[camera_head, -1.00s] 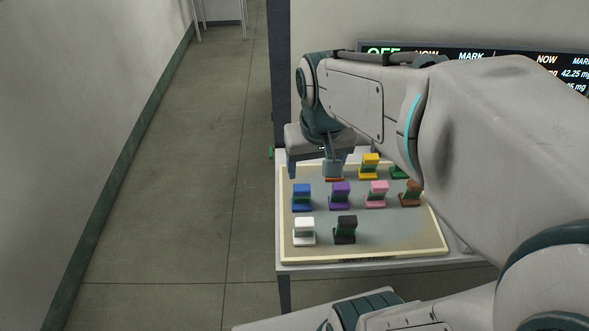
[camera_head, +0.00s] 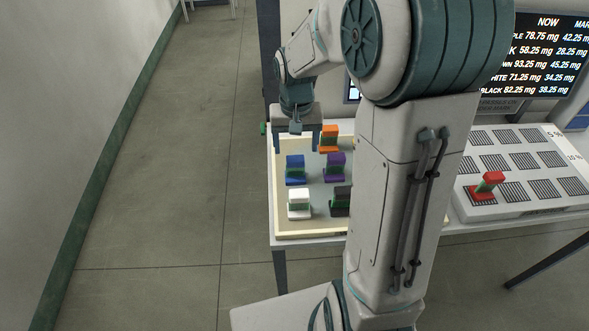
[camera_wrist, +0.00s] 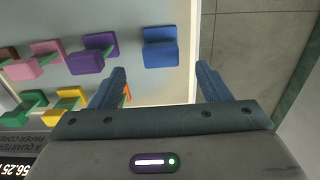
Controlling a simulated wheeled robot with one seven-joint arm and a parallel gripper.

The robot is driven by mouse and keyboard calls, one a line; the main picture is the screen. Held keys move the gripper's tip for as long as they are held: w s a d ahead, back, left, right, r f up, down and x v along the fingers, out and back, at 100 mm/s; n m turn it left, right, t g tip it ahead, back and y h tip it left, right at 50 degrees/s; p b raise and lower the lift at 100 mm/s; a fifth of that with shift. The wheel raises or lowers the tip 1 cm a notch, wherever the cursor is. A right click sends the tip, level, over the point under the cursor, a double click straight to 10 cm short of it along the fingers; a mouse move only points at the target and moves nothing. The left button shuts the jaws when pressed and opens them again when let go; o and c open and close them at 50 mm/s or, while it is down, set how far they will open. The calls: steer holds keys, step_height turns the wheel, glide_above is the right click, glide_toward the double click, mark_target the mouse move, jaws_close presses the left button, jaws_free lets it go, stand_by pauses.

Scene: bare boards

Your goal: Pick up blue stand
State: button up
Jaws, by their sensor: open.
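The blue stand (camera_head: 295,166) stands upright in the left part of the cream-rimmed tray, with a dark green band at its middle. In the wrist view the blue stand (camera_wrist: 160,48) lies ahead of the fingertips, between the lines of the two fingers. My gripper (camera_head: 297,147) is open and empty, just behind and above the blue stand in the head view. Its two fingers also show in the wrist view (camera_wrist: 161,72), with a clear gap between them and nothing held.
A purple stand (camera_head: 335,165) is close on the right, an orange one (camera_head: 329,136) behind it. White (camera_head: 299,203) and black (camera_head: 340,201) stands are in front. A red stand (camera_head: 488,185) is on the slotted board (camera_head: 520,165). My arm hides the tray's right side.

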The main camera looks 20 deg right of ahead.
mark_target(295, 158)
steer(key=shift+a+f+p, duration=0.1)
steer(key=shift+f+p, duration=0.2)
steer(key=shift+f, duration=2.9)
steer(key=shift+c, duration=0.3)
steer(key=c, duration=1)
